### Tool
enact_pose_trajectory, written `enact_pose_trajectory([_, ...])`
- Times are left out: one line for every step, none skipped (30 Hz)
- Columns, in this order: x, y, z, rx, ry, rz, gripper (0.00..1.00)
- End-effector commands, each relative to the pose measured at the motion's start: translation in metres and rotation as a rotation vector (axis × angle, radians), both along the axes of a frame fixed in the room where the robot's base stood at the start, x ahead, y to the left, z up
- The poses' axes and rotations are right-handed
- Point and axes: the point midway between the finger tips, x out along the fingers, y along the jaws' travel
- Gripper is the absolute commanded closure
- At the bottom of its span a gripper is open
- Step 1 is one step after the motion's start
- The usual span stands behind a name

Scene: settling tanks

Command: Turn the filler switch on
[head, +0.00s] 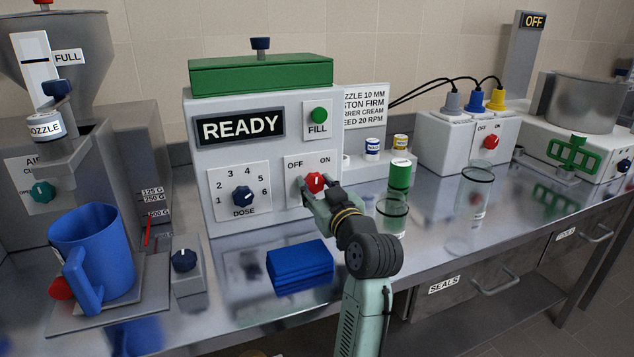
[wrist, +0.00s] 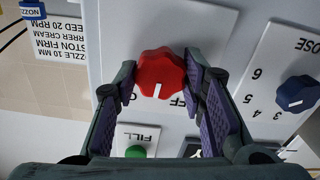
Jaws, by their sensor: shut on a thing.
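The filler is a white box with a green lid, a READY display (head: 241,127) and a red switch knob (head: 315,182) between OFF, upper left, and ON, upper right. My gripper (head: 313,190) is at the knob. In the wrist view, which is upside down, the red knob (wrist: 160,74) lies between the two finger pads of my gripper (wrist: 158,84), which is shut on it. The white mark on the knob points about straight toward the gap between the labels. The fingers partly hide the labels.
The dose dial (head: 243,196) is left of the knob, the green FILL button (head: 319,115) above it. A folded blue cloth (head: 300,265) lies in front. A glass (head: 391,215) and a green-capped container (head: 399,175) stand right of my gripper. A blue jug (head: 95,250) is at left.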

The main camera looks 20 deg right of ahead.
Motion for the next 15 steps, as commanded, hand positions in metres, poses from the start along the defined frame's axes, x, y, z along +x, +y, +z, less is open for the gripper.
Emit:
enact_pose_trajectory([0.0002, 0.0007, 0.0016, 0.027, 0.001, 0.001, 0.91])
enact_pose_trajectory([0.0003, 0.0009, 0.0016, 0.040, 0.001, 0.001, 0.91])
enact_pose_trajectory([0.0003, 0.0010, 0.0016, 0.059, 0.001, 0.002, 0.91])
enact_pose_trajectory([0.0004, 0.0009, 0.0015, 0.070, 0.002, 0.001, 0.91])
enact_pose_trajectory([0.0003, 0.0008, 0.0015, 0.081, 0.002, 0.001, 0.91])
enact_pose_trajectory([0.0002, 0.0007, 0.0013, 0.094, 0.002, 0.001, 0.91])
enact_pose_trajectory([0.0002, 0.0005, 0.0012, 0.103, 0.003, 0.001, 0.91])
enact_pose_trajectory([0.0001, 0.0004, 0.0012, 0.109, 0.003, 0.001, 0.91])
enact_pose_trajectory([0.0001, 0.0003, 0.0011, 0.118, 0.003, 0.000, 0.91])
enact_pose_trajectory([0.0000, 0.0001, 0.0010, 0.123, 0.003, 0.000, 0.91])
enact_pose_trajectory([0.0000, 0.0001, 0.0010, 0.128, 0.002, 0.000, 0.91])
enact_pose_trajectory([0.0000, 0.0001, 0.0009, 0.133, 0.003, 0.000, 0.91])
enact_pose_trajectory([0.0000, 0.0001, 0.0008, 0.135, 0.003, 0.000, 0.91])
enact_pose_trajectory([0.0000, 0.0000, 0.0008, 0.137, 0.003, 0.000, 0.91])
enact_pose_trajectory([0.0000, 0.0000, 0.0007, 0.139, 0.003, 0.000, 0.91])
